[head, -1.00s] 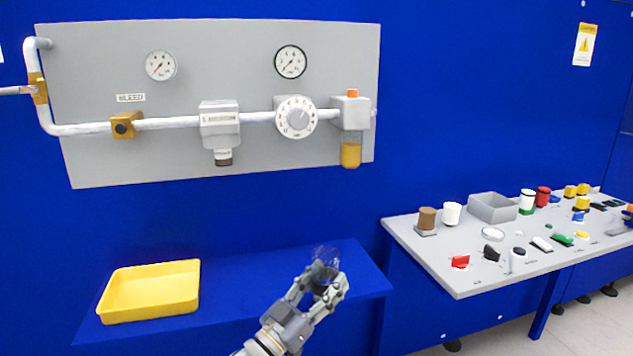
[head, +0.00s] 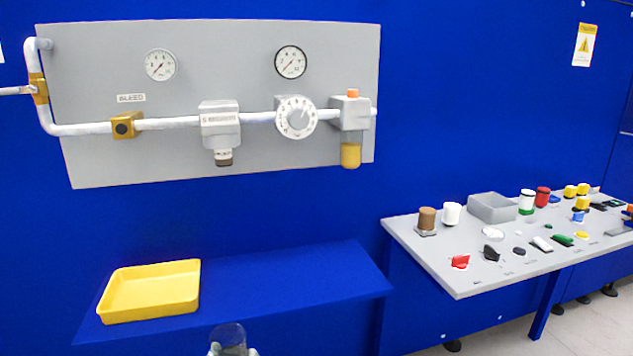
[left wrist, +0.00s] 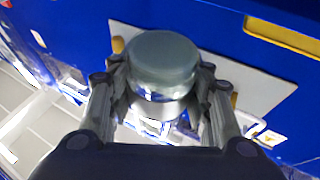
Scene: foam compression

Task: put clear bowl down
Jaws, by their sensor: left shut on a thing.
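The clear bowl (head: 228,335) is a small see-through cup-like vessel at the bottom edge of the head view. It also shows in the left wrist view (left wrist: 162,55), between the fingers. My left gripper (left wrist: 160,78) is shut on the bowl, with a finger on either side of it. In the head view only the fingertips of the left gripper (head: 232,351) show, and the rest is cut off by the frame. The bowl is in front of the blue shelf in the head view. My right gripper is not in view.
A yellow tray (head: 150,292) sits on the left of the blue shelf (head: 290,285). The shelf's middle and right are clear. A gauge panel (head: 95,90) hangs on the wall.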

